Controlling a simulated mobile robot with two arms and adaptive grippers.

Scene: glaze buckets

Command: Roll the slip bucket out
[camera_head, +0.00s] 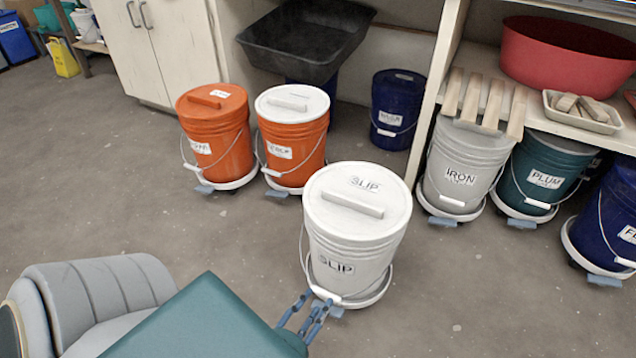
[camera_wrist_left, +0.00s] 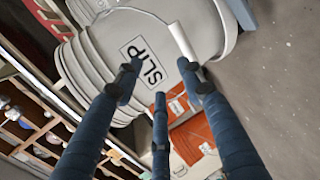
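The slip bucket (camera_head: 350,240) is white and lidded, with SLIP labels on its lid and side. It stands upright on a white wheeled base (camera_head: 372,298) out on the open floor. Its wire handle hangs down at the front, with a white grip (camera_head: 325,294) near the base. My left gripper (camera_head: 318,302) is at this grip, its blue fingers pointing at the bucket's lower front. In the left wrist view the fingers (camera_wrist_left: 160,80) are spread apart, with the white handle grip (camera_wrist_left: 183,40) just beyond the right fingertip. Contact cannot be told. My right gripper is not in view.
Two orange buckets (camera_head: 228,148) (camera_head: 300,155) stand behind left on wheeled bases. A grey IRON bucket (camera_head: 462,170), a teal PLUM bucket (camera_head: 540,180) and a blue bucket (camera_head: 610,215) stand right, by the shelf. Another blue bucket (camera_head: 395,105) is at the back. The left floor is clear.

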